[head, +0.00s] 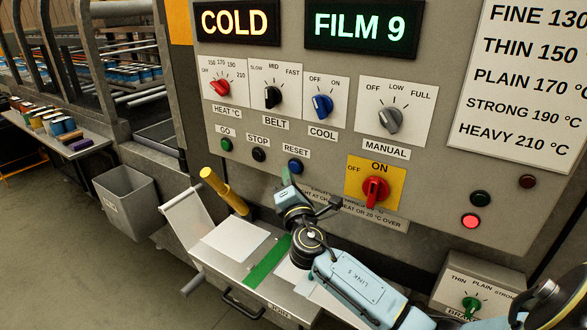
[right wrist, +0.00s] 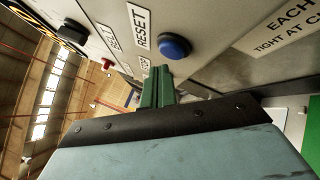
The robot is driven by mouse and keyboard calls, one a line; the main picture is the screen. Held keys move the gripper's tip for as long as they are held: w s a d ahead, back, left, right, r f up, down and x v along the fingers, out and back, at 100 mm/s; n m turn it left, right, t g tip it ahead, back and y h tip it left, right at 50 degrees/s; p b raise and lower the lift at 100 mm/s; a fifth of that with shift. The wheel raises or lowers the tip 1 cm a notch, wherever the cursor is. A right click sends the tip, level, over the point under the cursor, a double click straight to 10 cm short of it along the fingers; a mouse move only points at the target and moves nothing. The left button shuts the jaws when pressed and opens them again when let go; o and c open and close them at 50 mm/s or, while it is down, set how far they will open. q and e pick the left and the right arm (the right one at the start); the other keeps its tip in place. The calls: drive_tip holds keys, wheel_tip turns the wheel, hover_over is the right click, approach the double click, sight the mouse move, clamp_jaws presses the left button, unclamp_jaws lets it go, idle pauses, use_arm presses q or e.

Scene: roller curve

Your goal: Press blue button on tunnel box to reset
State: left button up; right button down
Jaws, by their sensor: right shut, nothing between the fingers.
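The blue RESET button (head: 295,166) is on the grey panel of the box, below its RESET label. It also shows in the right wrist view (right wrist: 173,46), standing out from the panel. My right gripper (head: 286,176) is just below and left of the button in the head view. In the right wrist view its green fingers (right wrist: 158,86) are shut together and empty, with their tips near the button. A small gap shows between them there, though I cannot judge its depth. My left gripper is not in view.
The black STOP button (head: 259,154) and green GO button (head: 226,145) sit left of RESET. The red ON switch (head: 375,190) is to the right. Signs read COLD (head: 235,22) and FILM 9 (head: 359,27). A yellow-handled tool (head: 224,191) stands by the shelf below.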

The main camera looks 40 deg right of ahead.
idle(0.4)
drive_tip(key=shift+w+d, duration=0.2)
drive_tip(key=shift+d, duration=0.2)
drive_tip(key=shift+w+d+b, duration=0.15)
drive_tip(key=shift+d+b, duration=0.15)
drive_tip(key=shift+d, duration=0.1)
idle(0.6)
idle(0.4)
drive_tip(key=shift+s+a, duration=0.35)
drive_tip(key=shift+a, duration=0.45)
drive_tip(key=shift+a, duration=0.1)
drive_tip(key=shift+s+a+p, duration=0.1)
drive_tip(key=shift+s+a, duration=0.2)
drive_tip(key=shift+a, duration=0.45)
drive_tip(key=shift+s+a+p, duration=0.1)
drive_tip(key=shift+s+a, duration=0.25)
drive_tip(key=shift+a, duration=0.35)
drive_tip(key=shift+s+a+p, duration=0.1)
drive_tip(key=shift+s+a, duration=0.2)
drive_tip(key=shift+a, duration=0.45)
